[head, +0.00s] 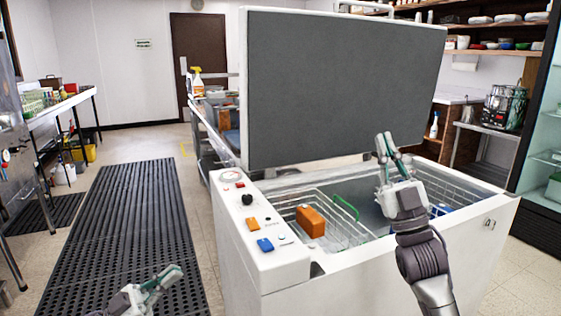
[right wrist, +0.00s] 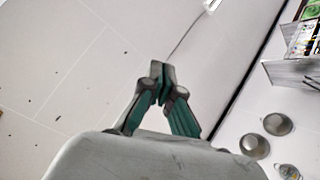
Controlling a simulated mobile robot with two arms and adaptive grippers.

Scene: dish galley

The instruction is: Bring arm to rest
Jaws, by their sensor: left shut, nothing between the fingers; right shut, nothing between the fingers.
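My right gripper (head: 386,142) is raised over the open chest freezer (head: 375,275), in front of its upright lid. Its fingers are shut and empty. In the right wrist view the same gripper (right wrist: 161,72) shows its green-padded fingers meeting at the tips. My left gripper (head: 172,274) is low at the bottom left, over the dark floor mat and left of the freezer. It is shut and holds nothing.
The freezer's grey lid (head: 340,90) stands open. An orange box (head: 311,221) lies in the left wire basket (head: 345,240). Black mats (head: 130,220) cover the floor at left. A metal table (head: 60,105) stands far left, and a glass-door cabinet (head: 545,150) at right.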

